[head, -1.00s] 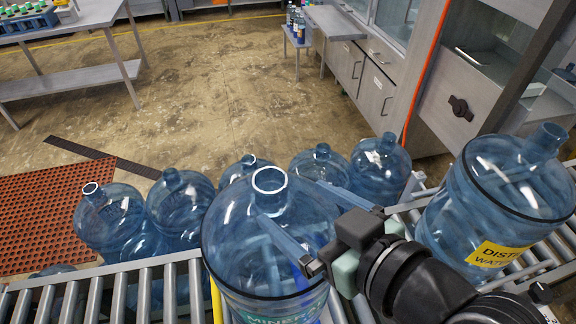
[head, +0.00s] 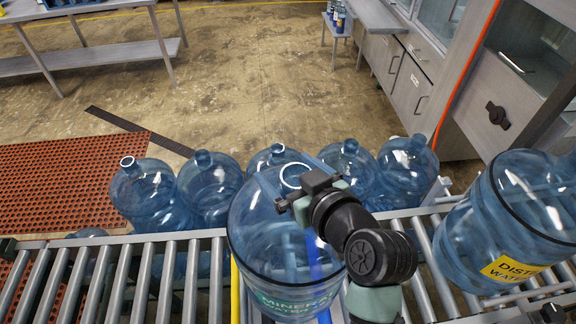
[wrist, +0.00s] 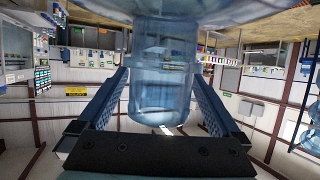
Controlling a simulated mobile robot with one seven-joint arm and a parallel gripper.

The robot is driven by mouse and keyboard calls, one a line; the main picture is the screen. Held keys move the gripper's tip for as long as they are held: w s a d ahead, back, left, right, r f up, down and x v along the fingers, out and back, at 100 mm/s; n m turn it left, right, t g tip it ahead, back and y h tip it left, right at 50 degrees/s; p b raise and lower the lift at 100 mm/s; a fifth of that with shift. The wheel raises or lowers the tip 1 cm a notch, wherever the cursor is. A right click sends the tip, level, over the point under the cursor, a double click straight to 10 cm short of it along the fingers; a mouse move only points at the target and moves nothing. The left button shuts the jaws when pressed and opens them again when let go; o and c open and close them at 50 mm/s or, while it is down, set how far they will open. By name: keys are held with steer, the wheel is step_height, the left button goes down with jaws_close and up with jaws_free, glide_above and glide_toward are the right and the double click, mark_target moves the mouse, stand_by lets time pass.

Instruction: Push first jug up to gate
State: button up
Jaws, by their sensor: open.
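A large clear blue jug with a "MINERAL" label (head: 262,235) stands upright on the roller conveyor. A second blue jug with a yellow "DISTILLED WATER" label (head: 500,220) stands on the rollers further right, with a gap between them. My gripper (head: 282,168) is open at the top of the mineral jug, its two fingers reaching out on either side of the neck. In the wrist view a blue jug neck (wrist: 158,92) shows between the spread fingers. A yellow strip (head: 235,290) shows at the mineral jug's left edge; I cannot tell whether it is the gate.
Several blue jugs (head: 208,185) stand in a row beyond the conveyor's far edge. The rollers (head: 95,280) left of the mineral jug are bare. A red perforated mat (head: 60,185) lies on the floor at left. Grey cabinets (head: 400,75) stand at the back right.

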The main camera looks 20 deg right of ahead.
steer(key=shift+c, duration=0.3)
jaws_close()
stand_by(0.3)
